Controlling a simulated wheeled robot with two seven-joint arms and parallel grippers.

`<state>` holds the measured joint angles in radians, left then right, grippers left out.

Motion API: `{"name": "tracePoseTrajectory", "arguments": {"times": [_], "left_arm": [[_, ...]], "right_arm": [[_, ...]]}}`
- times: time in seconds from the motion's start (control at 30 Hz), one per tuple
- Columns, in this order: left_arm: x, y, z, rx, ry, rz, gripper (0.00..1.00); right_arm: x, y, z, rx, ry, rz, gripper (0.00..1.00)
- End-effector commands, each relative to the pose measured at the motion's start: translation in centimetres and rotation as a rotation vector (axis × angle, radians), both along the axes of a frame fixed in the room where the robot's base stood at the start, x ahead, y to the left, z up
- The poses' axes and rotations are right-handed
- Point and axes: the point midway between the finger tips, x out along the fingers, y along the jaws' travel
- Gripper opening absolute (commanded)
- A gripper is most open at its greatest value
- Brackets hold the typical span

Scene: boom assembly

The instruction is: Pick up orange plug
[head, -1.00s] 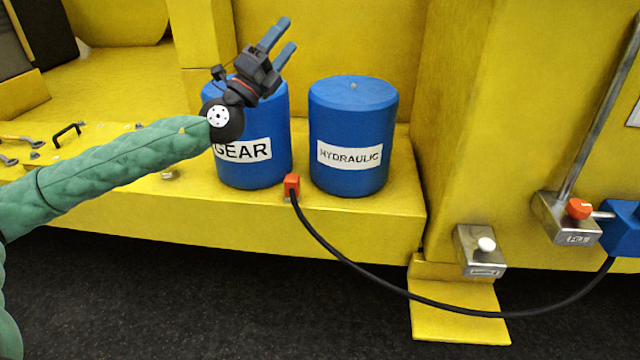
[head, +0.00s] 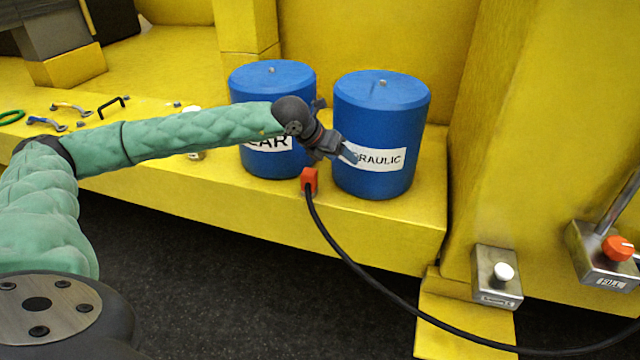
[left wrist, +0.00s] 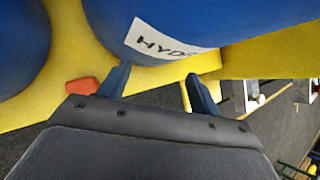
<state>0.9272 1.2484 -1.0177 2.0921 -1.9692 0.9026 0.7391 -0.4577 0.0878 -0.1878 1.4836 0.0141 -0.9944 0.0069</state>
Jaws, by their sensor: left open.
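The orange plug (head: 309,181) stands on the yellow ledge's front edge, in front of the gap between the two blue drums, with a black cable running from it. It also shows in the left wrist view (left wrist: 82,86), left of the fingers. My left gripper (head: 349,155) is in front of the HYDRAULIC drum, above and right of the plug. Its blue fingers (left wrist: 154,86) are spread apart with nothing between them. My right gripper is not in view.
The GEAR drum (head: 272,80) and HYDRAULIC drum (head: 382,95) stand close behind the plug. The black cable (head: 365,281) hangs off the ledge to the lower right. A metal box with a white knob (head: 503,272) is at right. Handles (head: 72,108) lie on the left ledge.

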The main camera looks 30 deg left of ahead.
Motion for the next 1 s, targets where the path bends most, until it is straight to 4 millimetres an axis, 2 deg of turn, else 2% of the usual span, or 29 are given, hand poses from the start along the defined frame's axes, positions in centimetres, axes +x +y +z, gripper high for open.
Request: {"name": "tracePoseTrajectory", "arguments": {"times": [0.1,0.2,0.4,0.57,0.8,1.0], "left_arm": [[-0.7,3.3,-1.6,0.135,0.088,0.107,0.64],[-1.6,5.7,-2.5,0.228,0.162,0.205,0.64],[-3.5,8.4,-3.4,0.306,0.281,0.357,0.64],[-3.5,8.5,-3.7,0.286,0.295,0.404,0.64],[-2.8,8.7,-5.4,0.285,0.295,0.405,0.64],[-2.5,8.7,-6.0,0.283,0.293,0.403,0.64]], "right_arm": [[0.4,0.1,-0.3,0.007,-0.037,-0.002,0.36],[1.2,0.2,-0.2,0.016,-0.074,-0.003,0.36],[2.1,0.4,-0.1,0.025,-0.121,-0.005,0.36],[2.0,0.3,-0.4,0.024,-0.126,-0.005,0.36],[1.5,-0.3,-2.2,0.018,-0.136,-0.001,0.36],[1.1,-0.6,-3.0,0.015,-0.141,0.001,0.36]]}}
